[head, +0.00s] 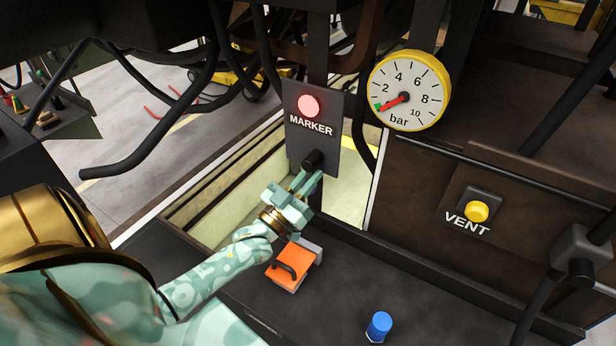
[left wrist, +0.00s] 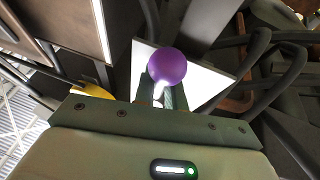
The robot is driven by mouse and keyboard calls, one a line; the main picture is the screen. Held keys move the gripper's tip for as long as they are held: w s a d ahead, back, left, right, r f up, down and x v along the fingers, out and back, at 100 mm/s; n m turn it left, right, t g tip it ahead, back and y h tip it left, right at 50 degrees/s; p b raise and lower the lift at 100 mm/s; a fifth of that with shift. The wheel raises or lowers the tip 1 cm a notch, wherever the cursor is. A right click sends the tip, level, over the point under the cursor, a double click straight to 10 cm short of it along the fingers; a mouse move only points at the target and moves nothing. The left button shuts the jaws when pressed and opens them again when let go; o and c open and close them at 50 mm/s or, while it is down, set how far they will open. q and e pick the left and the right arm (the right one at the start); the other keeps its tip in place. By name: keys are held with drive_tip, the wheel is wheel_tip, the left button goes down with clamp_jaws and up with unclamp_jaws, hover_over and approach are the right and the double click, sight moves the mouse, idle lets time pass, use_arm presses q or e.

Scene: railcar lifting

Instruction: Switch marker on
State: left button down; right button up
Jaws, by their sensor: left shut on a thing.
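The MARKER panel (head: 327,143) is a dark upright plate with a lit red lamp (head: 308,105) above its label. A round black switch part (head: 313,160) sticks out from its lower half. My left gripper (head: 306,180) reaches up to it from below, its fingers shut on the marker switch. In the left wrist view a purple ball (left wrist: 167,67) sits at the tips of my left fingers (left wrist: 163,92). The fingers hide most of what they hold in the head view. My right gripper is not in view.
A round pressure gauge (head: 409,90) is right of the panel. A yellow VENT button (head: 477,211) is on the right wall. Black hoses (head: 200,75) hang at upper left.

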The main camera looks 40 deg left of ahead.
use_arm(q)
drive_tip(key=c, duration=1.5)
unclamp_jaws()
drive_tip(key=shift+o, duration=0.2)
drive_tip(key=shift+s+f, duration=0.15)
drive_tip(key=shift+f, duration=0.05)
drive_tip(key=s+a+b, duration=0.1)
drive_tip(key=s+b, duration=0.1)
drive_tip(key=s, duration=1)
drive_tip(key=shift+s, duration=0.35)
drive_tip(key=shift+f, duration=0.1)
